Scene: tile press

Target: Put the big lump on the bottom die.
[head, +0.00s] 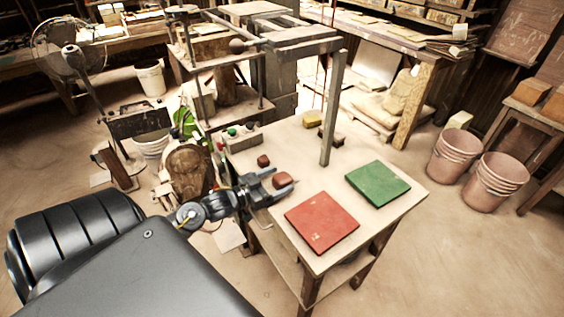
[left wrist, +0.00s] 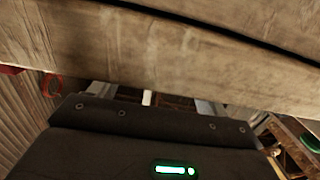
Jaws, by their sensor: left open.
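A reddish-brown lump (head: 283,180) lies on the pale table top (head: 300,150) near its left edge. A smaller reddish lump (head: 263,161) lies just behind it and looks like the lesser of the two. My left gripper (head: 284,186) is open, its fingertips at the bigger lump; I cannot tell whether they touch it. Part of this lump is hidden by the fingers. A red square plate (head: 321,221) and a green square plate (head: 377,183) lie flat to the right. I cannot tell which piece is the bottom die. My right gripper is out of view.
An upright grey post (head: 333,110) of the press frame stands on the table. A control box (head: 242,138) with buttons, a yellow block (head: 313,118) and a dark block (head: 331,140) sit towards the back. A wooden surface (left wrist: 160,45) fills the upper left wrist view.

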